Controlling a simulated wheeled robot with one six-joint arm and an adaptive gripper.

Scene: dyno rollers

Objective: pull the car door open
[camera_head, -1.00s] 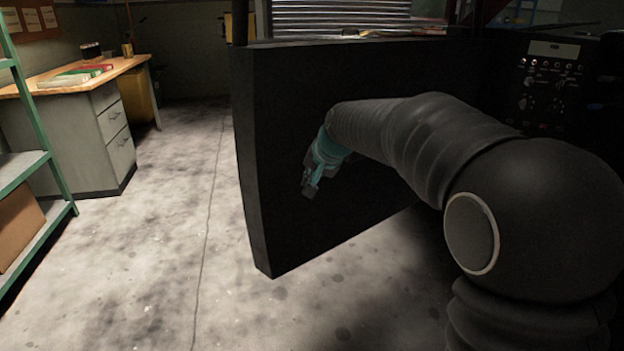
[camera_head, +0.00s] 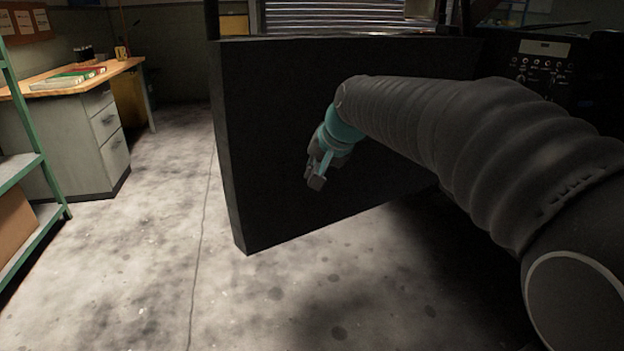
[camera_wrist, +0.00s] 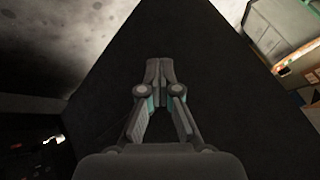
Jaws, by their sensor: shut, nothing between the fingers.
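The car door (camera_head: 270,110) is a black panel standing swung out from the car, with its free edge at the left in the head view. Its dark face also fills the middle of the wrist view (camera_wrist: 220,110). My gripper (camera_head: 314,184) is in front of this face, pointing down and to the left. In the wrist view my gripper (camera_wrist: 159,65) has its fingertips together with nothing between them. Whether the fingertips touch the door I cannot tell. No handle shows.
A desk (camera_head: 75,85) with grey drawers stands at the left, beside green shelving (camera_head: 20,165). A dark control panel (camera_head: 540,65) is at the right behind the door. The concrete floor (camera_head: 170,220) left of and below the door is clear.

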